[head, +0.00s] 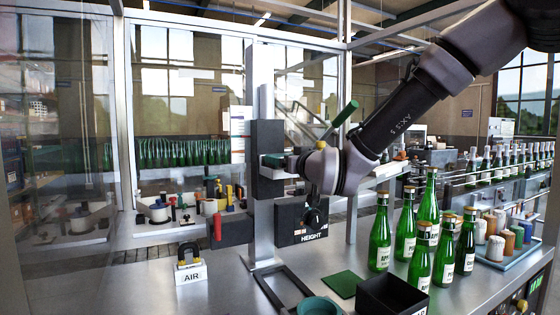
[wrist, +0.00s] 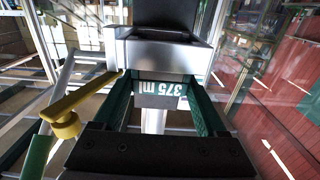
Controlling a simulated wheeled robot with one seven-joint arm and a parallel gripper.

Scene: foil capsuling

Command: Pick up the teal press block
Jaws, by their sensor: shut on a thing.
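The teal press block (head: 275,160) is at the dark carriage on the upright metal column, left of my wrist. My gripper (head: 288,163) reaches left to the column and is shut on the block. Its fingertips are small and partly hidden in the head view. The block is upright against or close to the carriage; I cannot tell whether it touches.
A lever with a yellow knob (wrist: 66,124) and a green handle (head: 345,113) is close beside my gripper. Below is a black HEIGHT box (head: 301,222). Several green bottles (head: 381,240) stand at right, near a black bin (head: 391,296) and green pad (head: 343,284).

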